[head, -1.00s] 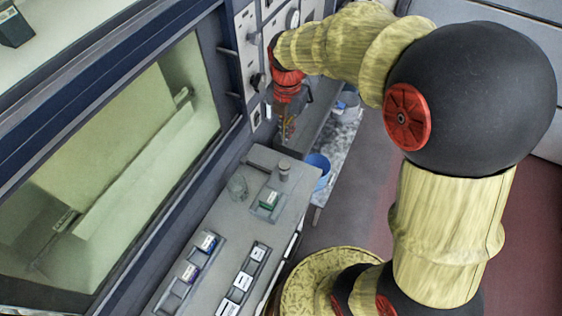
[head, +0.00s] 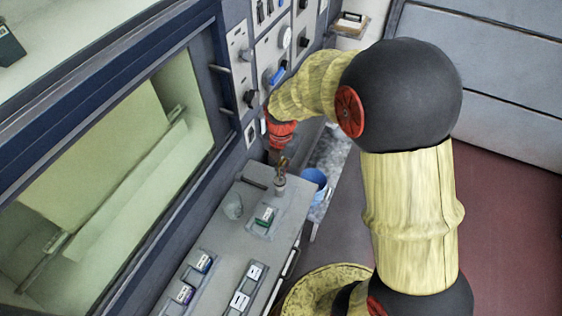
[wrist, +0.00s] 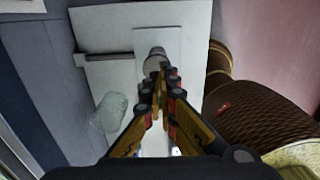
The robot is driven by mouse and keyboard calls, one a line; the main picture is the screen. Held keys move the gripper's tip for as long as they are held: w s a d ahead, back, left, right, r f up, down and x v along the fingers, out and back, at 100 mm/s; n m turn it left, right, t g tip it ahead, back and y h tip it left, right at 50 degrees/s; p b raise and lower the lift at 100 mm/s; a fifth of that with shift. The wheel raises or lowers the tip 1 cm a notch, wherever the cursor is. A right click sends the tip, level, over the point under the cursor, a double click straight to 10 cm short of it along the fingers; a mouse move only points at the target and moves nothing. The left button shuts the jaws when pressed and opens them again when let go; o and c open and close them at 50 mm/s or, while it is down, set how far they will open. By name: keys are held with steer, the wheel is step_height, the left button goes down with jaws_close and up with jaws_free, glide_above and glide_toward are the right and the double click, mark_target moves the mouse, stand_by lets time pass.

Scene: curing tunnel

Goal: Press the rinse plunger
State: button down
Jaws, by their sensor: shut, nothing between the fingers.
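The rinse plunger, a small grey round-topped knob (head: 280,183), stands upright on the grey counter (head: 222,240) near its far end. In the wrist view the knob (wrist: 157,54) shows just past my fingertips. My gripper (head: 282,166) points down right over it, its fingers shut and empty. In the wrist view the gripper (wrist: 160,75) has its tips together and partly covers the knob. I cannot tell whether the tips touch it.
A clear glass (head: 233,206) stands left of the plunger. More labelled blocks (head: 203,262) sit nearer. A control panel (head: 272,50) rises behind, and a blue bucket (head: 314,182) stands beyond the counter's right edge.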

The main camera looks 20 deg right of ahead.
steer(key=shift+f, duration=1.3)
